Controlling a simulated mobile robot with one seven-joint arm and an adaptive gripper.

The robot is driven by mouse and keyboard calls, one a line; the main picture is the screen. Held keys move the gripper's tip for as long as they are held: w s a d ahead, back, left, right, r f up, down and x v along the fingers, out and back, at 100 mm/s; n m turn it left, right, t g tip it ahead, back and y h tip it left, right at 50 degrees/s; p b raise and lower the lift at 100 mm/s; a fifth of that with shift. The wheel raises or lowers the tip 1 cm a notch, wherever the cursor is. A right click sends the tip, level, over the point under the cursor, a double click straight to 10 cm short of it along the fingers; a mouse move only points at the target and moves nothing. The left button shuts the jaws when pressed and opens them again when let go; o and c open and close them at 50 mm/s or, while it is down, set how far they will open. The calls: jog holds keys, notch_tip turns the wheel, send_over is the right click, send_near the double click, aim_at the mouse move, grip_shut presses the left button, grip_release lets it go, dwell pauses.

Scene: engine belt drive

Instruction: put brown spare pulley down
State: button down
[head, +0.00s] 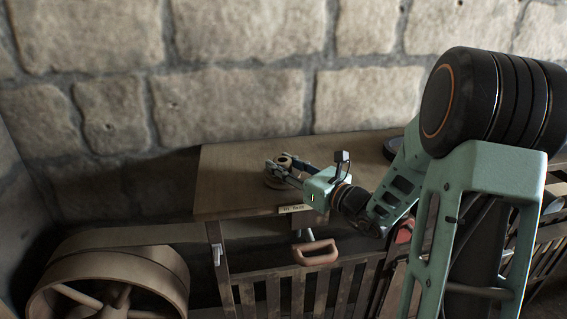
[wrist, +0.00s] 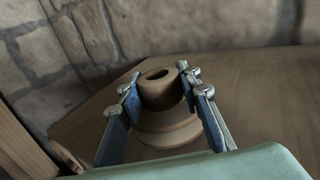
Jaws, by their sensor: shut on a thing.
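The brown spare pulley (wrist: 166,127) has a narrow hub with a hole on top and a wider flange below. In the head view the pulley (head: 284,161) is at the left part of the wooden cabinet top (head: 226,186). My gripper (wrist: 159,82) is shut on its hub, one blue finger on each side. It also shows in the head view (head: 283,167), reaching in from the right. The pulley looks upright. Its underside is hidden, so I cannot tell whether it touches the wood.
A large belt wheel (head: 118,267) stands at the lower left, with a flat belt (head: 130,236) beside the cabinet. A reddish handle (head: 316,253) sticks out at the slatted front. A dark round thing (head: 393,149) lies at the back right. A stone wall rises behind.

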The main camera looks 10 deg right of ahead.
dwell(0.3)
jog(key=shift+f, duration=0.15)
jog(key=c, duration=1.4)
grip_release()
jog(key=shift+f, duration=0.15)
jog(key=v, duration=1.2)
